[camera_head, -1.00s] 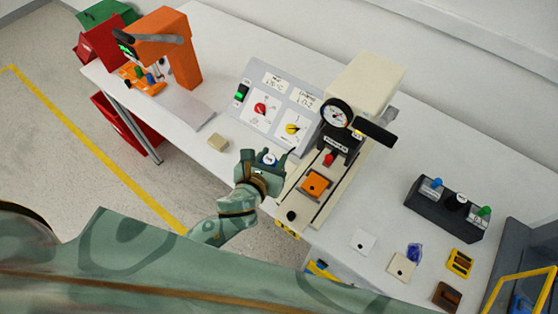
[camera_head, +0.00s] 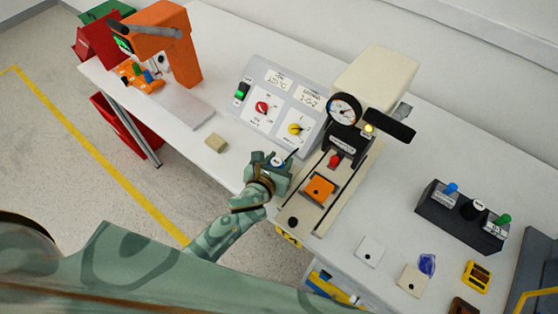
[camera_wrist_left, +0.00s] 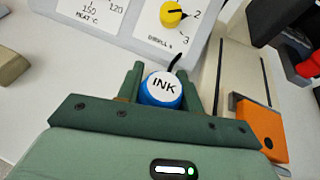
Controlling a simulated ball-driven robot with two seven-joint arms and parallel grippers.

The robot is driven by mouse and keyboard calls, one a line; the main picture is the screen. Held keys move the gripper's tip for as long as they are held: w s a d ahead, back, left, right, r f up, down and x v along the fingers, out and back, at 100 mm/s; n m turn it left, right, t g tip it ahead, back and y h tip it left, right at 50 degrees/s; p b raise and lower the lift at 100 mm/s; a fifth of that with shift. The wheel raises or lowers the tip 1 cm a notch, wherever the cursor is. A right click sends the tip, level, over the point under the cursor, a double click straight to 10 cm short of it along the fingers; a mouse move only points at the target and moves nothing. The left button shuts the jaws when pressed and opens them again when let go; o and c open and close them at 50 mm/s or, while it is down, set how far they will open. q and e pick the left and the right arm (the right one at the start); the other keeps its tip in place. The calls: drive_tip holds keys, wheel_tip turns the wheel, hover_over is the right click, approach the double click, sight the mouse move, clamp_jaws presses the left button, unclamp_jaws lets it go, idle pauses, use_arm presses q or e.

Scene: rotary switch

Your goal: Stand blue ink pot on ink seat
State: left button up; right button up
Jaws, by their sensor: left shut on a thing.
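The blue ink pot (camera_wrist_left: 160,97), with a white top marked INK, stands between the fingers of my left gripper (camera_wrist_left: 163,86) in the wrist view. The gripper is shut on it. In the head view, my left gripper (camera_head: 272,166) holds the pot (camera_head: 278,161) in front of the grey control panel, left of the cream press (camera_head: 370,85). An orange square plate (camera_head: 320,188) with a dark centre lies on the press bed, right of the gripper. I cannot tell for certain which part is the ink seat. My right gripper is out of view.
The panel (camera_head: 275,98) has a red and a yellow dial. A beige block (camera_head: 216,143) lies left of the gripper. A black rack (camera_head: 458,220) with coloured handles stands at right. Small tiles and a blue lump (camera_head: 427,264) lie at the front right.

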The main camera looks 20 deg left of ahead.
use_arm(q)
drive_tip(key=o, duration=1)
drive_tip(key=shift+f, duration=0.1)
drive_tip(key=shift+s+r, duration=0.25)
drive_tip(key=shift+r, duration=0.05)
drive_tip(key=p+v, duration=0.2)
drive_tip(key=v, duration=0.9)
drive_tip(key=shift+s+p, duration=0.2)
drive_tip(key=shift+p, duration=0.2)
